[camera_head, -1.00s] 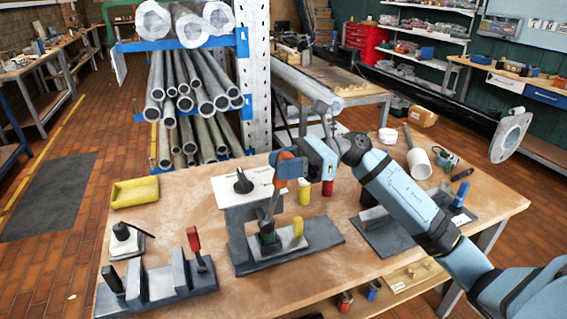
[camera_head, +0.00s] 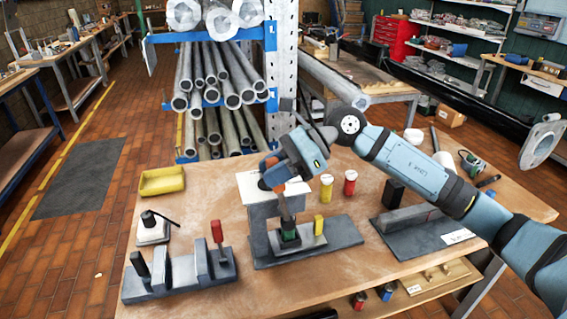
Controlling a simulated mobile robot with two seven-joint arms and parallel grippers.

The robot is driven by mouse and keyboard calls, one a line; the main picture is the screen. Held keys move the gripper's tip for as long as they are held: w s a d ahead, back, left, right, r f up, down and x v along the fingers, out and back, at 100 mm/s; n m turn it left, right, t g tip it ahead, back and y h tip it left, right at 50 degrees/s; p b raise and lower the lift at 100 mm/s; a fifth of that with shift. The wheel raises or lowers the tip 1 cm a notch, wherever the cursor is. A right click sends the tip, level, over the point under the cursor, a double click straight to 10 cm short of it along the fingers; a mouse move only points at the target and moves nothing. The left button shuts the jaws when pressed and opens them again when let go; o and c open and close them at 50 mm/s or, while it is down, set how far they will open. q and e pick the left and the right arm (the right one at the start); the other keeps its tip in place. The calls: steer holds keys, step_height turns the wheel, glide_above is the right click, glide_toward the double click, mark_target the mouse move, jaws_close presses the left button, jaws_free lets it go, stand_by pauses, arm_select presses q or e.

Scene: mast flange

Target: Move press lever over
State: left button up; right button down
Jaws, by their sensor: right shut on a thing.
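The press is a grey stand (camera_head: 262,217) with a white top plate (camera_head: 246,190) on a dark base, near the middle of the workbench. My right gripper (camera_head: 267,178), with blue and orange parts, reaches in from the right and points down at the plate. It is shut on the dark lever or knob (camera_head: 265,184) on top of the plate, which it mostly hides. An orange-tipped upright rod (camera_head: 284,210) stands just in front, above a green block (camera_head: 289,236). I cannot tell whether the gripper touches that rod. My left gripper is not in view.
A yellow can (camera_head: 326,188) and a red can (camera_head: 350,183) stand right of the press. A fixture with a red handle (camera_head: 217,232) stands front left. A yellow tray (camera_head: 162,182) lies back left. A dark plate fixture (camera_head: 420,230) stands on the right.

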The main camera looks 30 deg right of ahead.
steer(key=shift+f, duration=0.1)
steer(key=c, duration=1.1)
jaws_free()
steer(key=shift+o, duration=1.1)
steer(key=shift+a, duration=0.15)
steer(key=b+v, duration=0.3)
steer(key=v, duration=1.1)
steer(key=shift+w, duration=0.1)
